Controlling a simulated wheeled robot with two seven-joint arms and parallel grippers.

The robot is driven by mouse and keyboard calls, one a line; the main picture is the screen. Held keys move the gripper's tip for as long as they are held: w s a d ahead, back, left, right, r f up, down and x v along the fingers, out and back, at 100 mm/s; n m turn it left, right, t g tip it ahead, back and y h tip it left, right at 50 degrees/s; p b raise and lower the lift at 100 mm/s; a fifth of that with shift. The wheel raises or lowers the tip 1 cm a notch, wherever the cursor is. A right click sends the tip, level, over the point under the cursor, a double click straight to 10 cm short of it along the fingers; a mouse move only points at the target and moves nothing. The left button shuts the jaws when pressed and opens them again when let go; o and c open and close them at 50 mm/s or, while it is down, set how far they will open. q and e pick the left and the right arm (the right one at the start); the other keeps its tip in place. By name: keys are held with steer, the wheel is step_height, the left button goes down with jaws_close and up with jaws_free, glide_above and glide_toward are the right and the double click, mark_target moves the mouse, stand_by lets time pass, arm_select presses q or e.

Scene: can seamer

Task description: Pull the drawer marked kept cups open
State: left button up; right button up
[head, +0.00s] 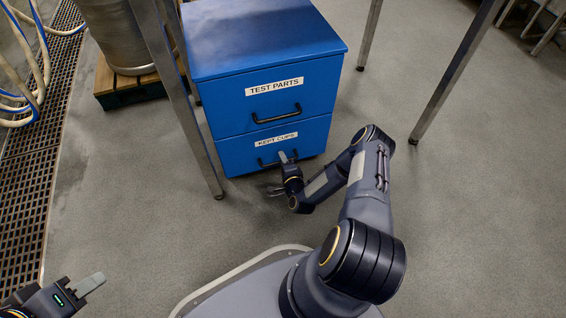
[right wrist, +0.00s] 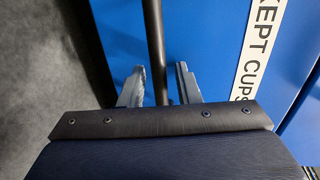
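The drawer marked kept cups (head: 240,157) is the lower drawer of a blue cabinet (head: 262,45) and looks shut. Its dark bar handle (head: 266,163) is partly hidden by my right gripper (head: 279,174). In the right wrist view, the handle (right wrist: 154,45) passes between the two spread fingers of my right gripper (right wrist: 160,86). The KEPT CUPS label (right wrist: 257,52) is right of the fingers.
The upper drawer marked TEST PARTS (head: 230,112) is shut. A metal table leg (head: 190,125) stands close to the cabinet's left, another (head: 455,75) to the right. A metal drum (head: 118,38) is at the back left. The floor before the cabinet is clear apart from my arm.

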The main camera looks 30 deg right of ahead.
steer(key=shift+c, duration=0.4)
jaws_close()
